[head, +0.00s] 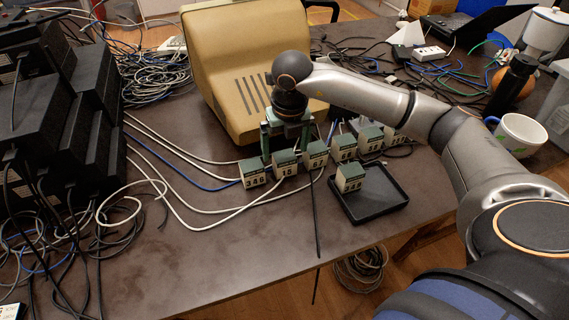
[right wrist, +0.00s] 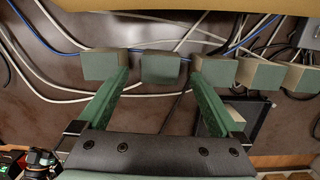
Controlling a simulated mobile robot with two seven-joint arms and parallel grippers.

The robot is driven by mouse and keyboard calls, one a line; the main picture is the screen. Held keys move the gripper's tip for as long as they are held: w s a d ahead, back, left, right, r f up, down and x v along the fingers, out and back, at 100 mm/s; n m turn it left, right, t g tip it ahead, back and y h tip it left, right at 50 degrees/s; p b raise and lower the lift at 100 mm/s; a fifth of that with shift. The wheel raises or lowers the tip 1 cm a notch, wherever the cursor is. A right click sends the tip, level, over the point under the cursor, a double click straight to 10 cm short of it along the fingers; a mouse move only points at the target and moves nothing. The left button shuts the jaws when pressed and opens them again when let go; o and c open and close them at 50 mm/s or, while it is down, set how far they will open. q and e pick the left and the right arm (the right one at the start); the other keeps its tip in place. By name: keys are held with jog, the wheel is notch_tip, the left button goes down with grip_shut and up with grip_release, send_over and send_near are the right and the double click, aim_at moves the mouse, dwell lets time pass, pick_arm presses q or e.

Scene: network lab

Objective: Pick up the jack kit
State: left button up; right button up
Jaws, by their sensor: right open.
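Several small green-topped, pale-fronted boxes with dark number labels stand in a row on the dark table; I cannot tell which one is the jack kit. The left box (head: 253,173), the middle box (head: 285,165) and the box to its right (head: 316,155) are closest to my right gripper (head: 286,150). The right gripper points down at the row with its two green fingers apart and nothing held. In the right wrist view the middle box (right wrist: 161,69) shows in the gap between the fingertips. My left gripper is not in view.
A black tray (head: 369,211) with one similar box (head: 350,178) on it lies right of the row. A beige monitor (head: 250,65) stands just behind the row. Cables (head: 190,225) run across the table on the left, near black equipment (head: 95,130). A mug (head: 520,134) stands at right.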

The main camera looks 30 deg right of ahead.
aim_at(285, 155)
jog(key=f, duration=0.3)
jog(key=shift+w+d+f, duration=0.1)
jog(key=shift+w+f, duration=0.25)
jog(key=shift+f, duration=0.05)
jog(key=c, duration=1.5)
jog(key=shift+r, duration=0.15)
jog(key=shift+c, duration=0.2)
jog(key=shift+r, duration=0.65)
jog(key=s+a+r, duration=0.6)
jog(key=s+r, duration=0.5)
jog(key=s, duration=0.1)
jog(key=shift+s+a+r+p, duration=0.15)
jog(key=shift+a+r+p, duration=0.1)
jog(key=shift+a+p, duration=0.15)
